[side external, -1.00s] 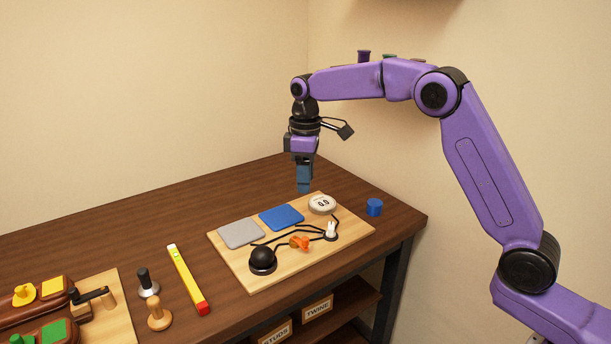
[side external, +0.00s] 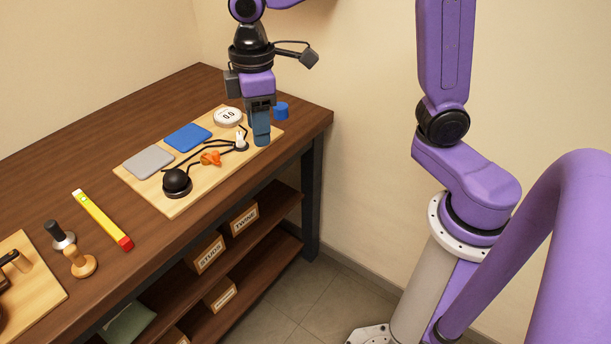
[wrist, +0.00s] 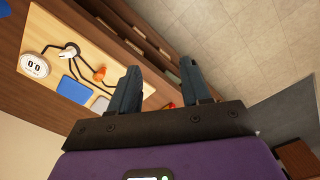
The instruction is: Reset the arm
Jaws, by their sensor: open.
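My gripper (side external: 260,142) points down, open and empty. In the side view its fingers overlap the right end of the light wooden board (side external: 207,193); their height above it is hard to tell. In the wrist view my gripper (wrist: 160,75) has its two fingers apart with nothing between them, and shelf fronts and floor show beyond. The white dial with "0.0" (side external: 228,116), blue pad (side external: 187,137), grey pad (side external: 149,161), black dome (side external: 177,181), orange piece (side external: 210,158) and white piece (side external: 241,140) are on the board, clear of the fingers.
A yellow level with a red end (side external: 103,221), a black-handled tool (side external: 58,234) and a wooden-knobbed tool (side external: 79,262) lie left. Labelled shelf boxes (side external: 207,254) sit below. Open floor (side external: 330,285) lies right.

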